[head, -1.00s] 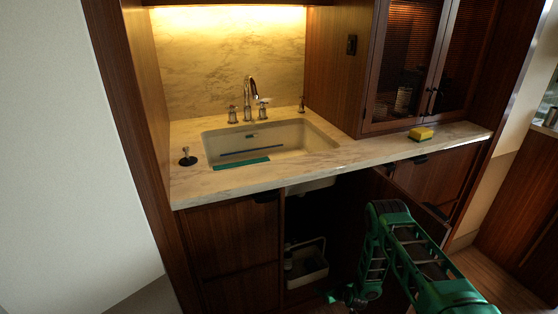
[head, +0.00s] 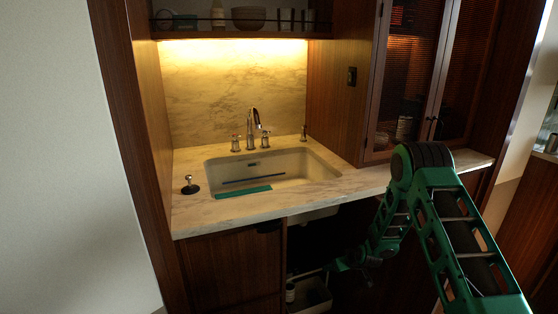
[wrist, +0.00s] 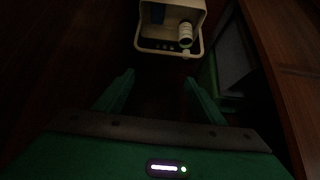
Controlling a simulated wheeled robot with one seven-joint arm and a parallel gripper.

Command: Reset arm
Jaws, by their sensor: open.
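My gripper (wrist: 160,95) shows in the wrist view with its two green fingers apart and nothing between them. In the head view my green arm reaches from the lower right toward the open cabinet under the sink, where the gripper itself is dark and hard to make out. A pale caddy (wrist: 172,48) with a ribbed white bottle (wrist: 185,33) in it lies beyond the fingertips, apart from them. The caddy also shows in the head view (head: 314,294), low in the cabinet.
The marble counter (head: 250,208) holds a sink (head: 290,165), a teal strip (head: 243,193) at its front rim, and a black stopper (head: 190,185). The counter's front edge is close to my arm. An upper shelf (head: 240,33) holds bowls and cups.

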